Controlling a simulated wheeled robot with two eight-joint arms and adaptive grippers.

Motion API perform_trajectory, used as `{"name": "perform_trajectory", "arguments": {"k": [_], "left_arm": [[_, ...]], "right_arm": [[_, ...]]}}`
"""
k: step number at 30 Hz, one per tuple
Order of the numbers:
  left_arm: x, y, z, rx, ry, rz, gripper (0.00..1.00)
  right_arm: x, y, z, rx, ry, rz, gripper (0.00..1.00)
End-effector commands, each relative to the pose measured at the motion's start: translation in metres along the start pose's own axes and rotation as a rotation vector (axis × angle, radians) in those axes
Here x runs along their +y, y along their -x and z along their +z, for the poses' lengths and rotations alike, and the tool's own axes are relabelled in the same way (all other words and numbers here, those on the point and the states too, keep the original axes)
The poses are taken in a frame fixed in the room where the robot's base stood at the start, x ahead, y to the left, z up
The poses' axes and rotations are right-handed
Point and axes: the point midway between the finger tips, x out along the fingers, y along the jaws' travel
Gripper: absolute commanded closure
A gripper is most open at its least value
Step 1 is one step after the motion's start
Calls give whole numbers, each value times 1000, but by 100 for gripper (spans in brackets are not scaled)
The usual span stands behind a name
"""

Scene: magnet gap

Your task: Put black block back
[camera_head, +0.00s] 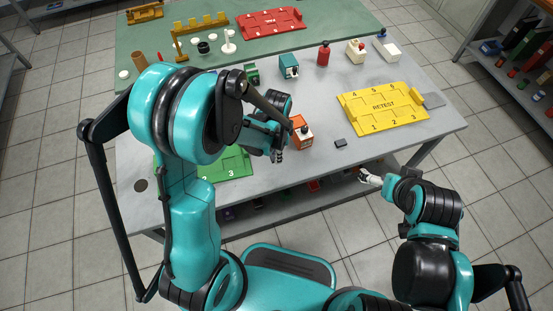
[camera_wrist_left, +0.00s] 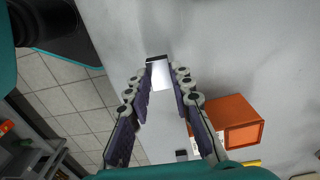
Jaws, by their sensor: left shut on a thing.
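My left gripper (camera_head: 278,154) is over the table's front part, just left of an orange box (camera_head: 303,139). In the left wrist view its fingers (camera_wrist_left: 162,78) are closed on a small block (camera_wrist_left: 161,76) with a bright, glaring face and a dark end; its true colour is hard to tell. In the head view the fingers hide this block. A small black block (camera_head: 341,142) lies flat on the table, right of the orange box and apart from the gripper. My right gripper (camera_head: 368,178) is beyond the table's front edge; its fingers are too small to read.
A yellow tray marked RETEST (camera_head: 384,106) is on the right. A green tray (camera_head: 234,163) is at the front left, partly behind my arm. A teal block (camera_head: 289,67), red bottle (camera_head: 323,54) and other containers stand farther back. A red tray (camera_head: 270,23) is on the green mat.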

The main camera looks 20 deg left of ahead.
Motion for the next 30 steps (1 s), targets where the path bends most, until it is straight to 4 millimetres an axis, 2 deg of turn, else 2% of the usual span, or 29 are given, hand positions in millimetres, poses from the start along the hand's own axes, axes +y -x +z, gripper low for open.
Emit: {"name": "perform_trajectory", "arguments": {"k": [3, 6, 17, 18, 20, 30], "left_arm": [[0, -23, 0, 0, 0, 0, 100], [0, -34, -1, 0, 0, 0, 100], [0, -36, 0, 0, 0, 0, 100], [0, -36, 0, 0, 0, 0, 73], [0, -35, 0, 0, 0, 0, 58], [0, -33, 0, 0, 0, 0, 58]], "right_arm": [[0, -10, 8, 0, 0, 0, 0], [0, -15, 11, 0, 0, 0, 0], [0, -16, 12, 0, 0, 0, 0], [0, -16, 12, 0, 0, 0, 0], [0, -16, 11, 0, 0, 0, 0], [0, -14, 10, 0, 0, 0, 0]]}}
